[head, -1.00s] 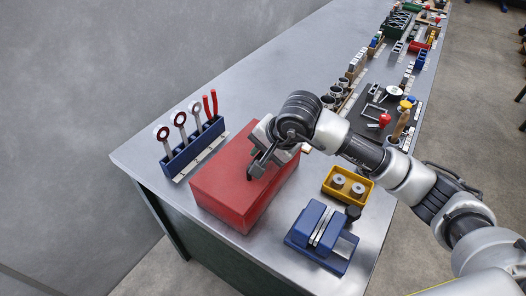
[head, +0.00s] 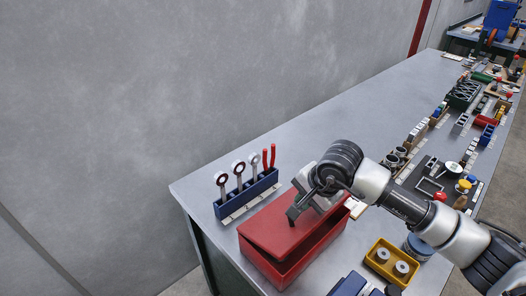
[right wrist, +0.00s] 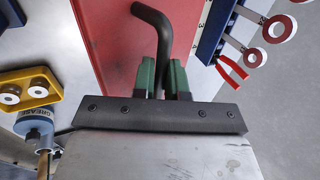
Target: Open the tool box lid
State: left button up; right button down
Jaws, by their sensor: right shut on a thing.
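The red tool box (head: 262,262) stands on the near end of the metal workbench. Its red lid (head: 268,226) looks tilted, with a dark gap between lid and box along the side facing the vise. My right gripper (head: 294,214) is over the lid. In the right wrist view, my right gripper (right wrist: 163,80) has its green-padded fingers shut on a dark bent handle (right wrist: 154,18) in front of the red lid (right wrist: 108,45). The arm hides part of the box's far end. My left gripper is not in view.
A blue rack (head: 248,194) with ring-ended and red-handled tools stands behind the box. A yellow tray (head: 386,277) with two metal cylinders and a blue vise (head: 350,285) are in front. A grease can (right wrist: 33,124) is near the tray. The bench behind the rack is clear.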

pick_arm(q)
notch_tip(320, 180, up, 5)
jog(key=p, duration=0.4)
pick_arm(e)
jog(key=w+a+r+g+h+b, duration=0.2)
jog(key=w+a+g+h+b, duration=0.1)
jog(key=w+a+b, duration=0.4)
jog(key=w+a, duration=0.3)
jog(key=shift+w+a+r, duration=0.15)
pick_arm(q)
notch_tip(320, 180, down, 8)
jog(key=b, duration=0.1)
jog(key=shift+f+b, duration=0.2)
jog(key=shift+b, duration=0.1)
pick_arm(e)
jog(key=c, duration=1.9)
grip_release()
jog(key=shift+w+a, duration=0.25)
jog(key=shift+a, duration=0.1)
jog(key=shift+o, duration=0.2)
jog(key=o, duration=0.8)
jog(key=shift+w+a+f, duration=0.1)
jog(key=shift+f, duration=0.15)
